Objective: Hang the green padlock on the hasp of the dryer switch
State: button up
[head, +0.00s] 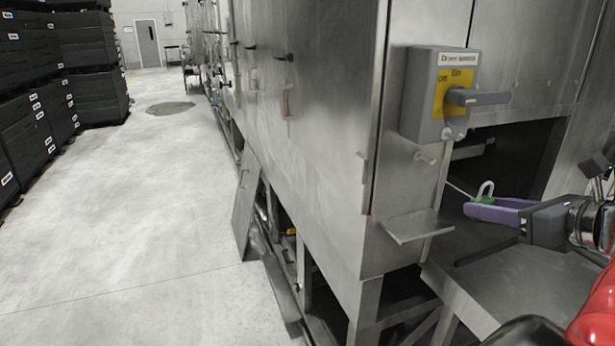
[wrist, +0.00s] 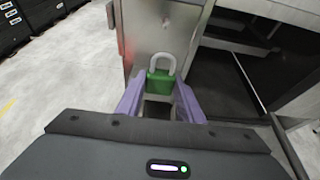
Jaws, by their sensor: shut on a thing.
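The green padlock (wrist: 159,88) is held between the purple fingers of my gripper (wrist: 160,103) in the wrist view, with its grey shackle pointing up. In the head view the padlock (head: 484,199) shows at the tips of my gripper (head: 490,208), at the right. The dryer switch (head: 437,95) is a grey box with a yellow plate and a grey handle, on the machine's steel corner. A small metal fitting, perhaps the hasp (head: 447,134), shows at its lower edge. The padlock is below and right of the switch, apart from it. I cannot tell whether the shackle is open.
A small steel shelf (head: 418,226) juts out below the switch. A steel ledge (head: 525,285) lies under my gripper, with a dark opening behind it. Black crates (head: 92,55) are stacked at the far left. The floor (head: 130,200) between is clear.

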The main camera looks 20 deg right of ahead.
jog(key=shift+w, duration=0.2)
jog(key=w+r, duration=0.6)
jog(key=w, duration=0.3)
jog(key=shift+a+r, duration=0.15)
jog(key=shift+r, duration=0.05)
dwell(3.3)
jog(key=shift+w, duration=0.1)
dwell(0.5)
jog(key=o, duration=1.2)
